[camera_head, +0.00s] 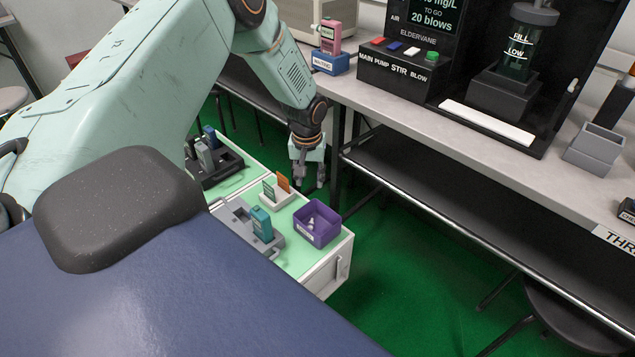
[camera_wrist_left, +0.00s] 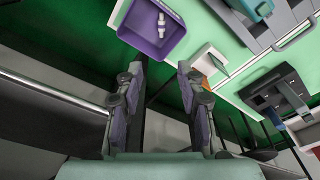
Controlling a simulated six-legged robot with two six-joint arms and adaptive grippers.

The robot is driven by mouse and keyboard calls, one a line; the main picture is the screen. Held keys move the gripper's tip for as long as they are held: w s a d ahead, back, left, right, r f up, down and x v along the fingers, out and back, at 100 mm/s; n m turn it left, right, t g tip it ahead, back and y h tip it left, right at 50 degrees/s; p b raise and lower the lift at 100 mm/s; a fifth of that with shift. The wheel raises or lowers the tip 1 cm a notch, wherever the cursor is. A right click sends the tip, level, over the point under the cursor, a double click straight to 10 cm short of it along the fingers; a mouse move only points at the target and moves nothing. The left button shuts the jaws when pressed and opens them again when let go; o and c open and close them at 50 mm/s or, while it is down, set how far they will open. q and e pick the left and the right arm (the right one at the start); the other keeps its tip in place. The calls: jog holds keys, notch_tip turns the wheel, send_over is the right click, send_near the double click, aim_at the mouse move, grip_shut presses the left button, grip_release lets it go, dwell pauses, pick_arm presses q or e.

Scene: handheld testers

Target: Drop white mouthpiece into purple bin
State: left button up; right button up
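The purple bin (camera_head: 318,238) stands at the right end of the pale green cart top. A small white mouthpiece (camera_head: 311,223) is inside it. In the left wrist view the purple bin (camera_wrist_left: 139,38) is at the top, with the white mouthpiece (camera_wrist_left: 162,24) on its floor. My left gripper (camera_head: 309,183) points down just behind the bin in the head view, apart from it. In the left wrist view its fingers (camera_wrist_left: 161,72) are spread with nothing between them. My right gripper is not in view.
A white holder (camera_head: 276,199) with upright cards, a grey tray with a teal device (camera_head: 261,223) and a black rack (camera_head: 222,166) share the cart. A long bench (camera_head: 470,150) with a black test station stands at right. Green floor is clear between them.

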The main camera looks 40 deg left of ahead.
pick_arm(q)
jog(key=shift+s+d+r, duration=0.1)
jog(key=shift+s+r, duration=0.1)
jog(key=shift+r, duration=1.2)
